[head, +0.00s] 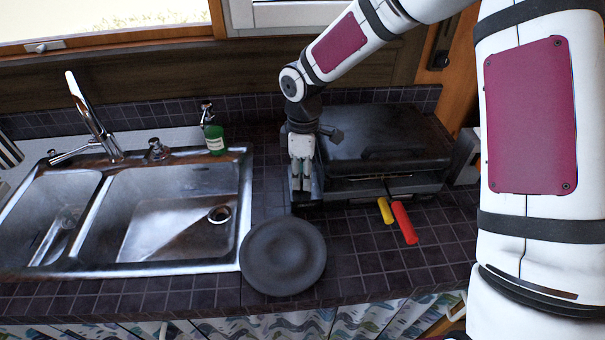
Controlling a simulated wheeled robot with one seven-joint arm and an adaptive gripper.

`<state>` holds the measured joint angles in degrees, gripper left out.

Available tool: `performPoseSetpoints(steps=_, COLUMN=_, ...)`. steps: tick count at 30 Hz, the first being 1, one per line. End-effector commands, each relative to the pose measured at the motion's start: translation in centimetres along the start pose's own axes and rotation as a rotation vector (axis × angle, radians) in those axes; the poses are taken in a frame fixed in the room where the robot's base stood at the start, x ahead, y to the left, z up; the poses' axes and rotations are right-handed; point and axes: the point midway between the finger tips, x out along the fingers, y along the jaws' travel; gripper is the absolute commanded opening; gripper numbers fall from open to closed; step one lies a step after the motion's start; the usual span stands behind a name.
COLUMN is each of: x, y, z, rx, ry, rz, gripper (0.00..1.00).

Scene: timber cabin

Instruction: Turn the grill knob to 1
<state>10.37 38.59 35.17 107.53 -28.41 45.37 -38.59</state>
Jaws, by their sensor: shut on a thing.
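The grill (385,140) is a dark, flat-lidded box on the tiled counter, right of the sink. My gripper (301,188) points down at the grill's front left corner. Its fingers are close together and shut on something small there. The grill knob itself cannot be made out; the fingers hide that spot, so its setting cannot be read.
A dark round plate (283,256) lies in front of my gripper. The steel sink (165,215) and a green bottle (214,138) are at left. Counter at front right is clear.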

Motion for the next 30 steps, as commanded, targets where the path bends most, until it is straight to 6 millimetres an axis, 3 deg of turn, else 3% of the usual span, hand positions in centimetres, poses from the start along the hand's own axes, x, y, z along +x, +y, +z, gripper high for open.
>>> performPoseSetpoints(steps=15, x=-0.07, y=-0.01, z=-0.06, rx=0.376, ry=0.017, rz=0.002, gripper=0.0)
performPoseSetpoints(steps=30, x=-0.08, y=0.0, z=-0.02, rx=0.476, ry=0.023, rz=0.001, gripper=0.0)
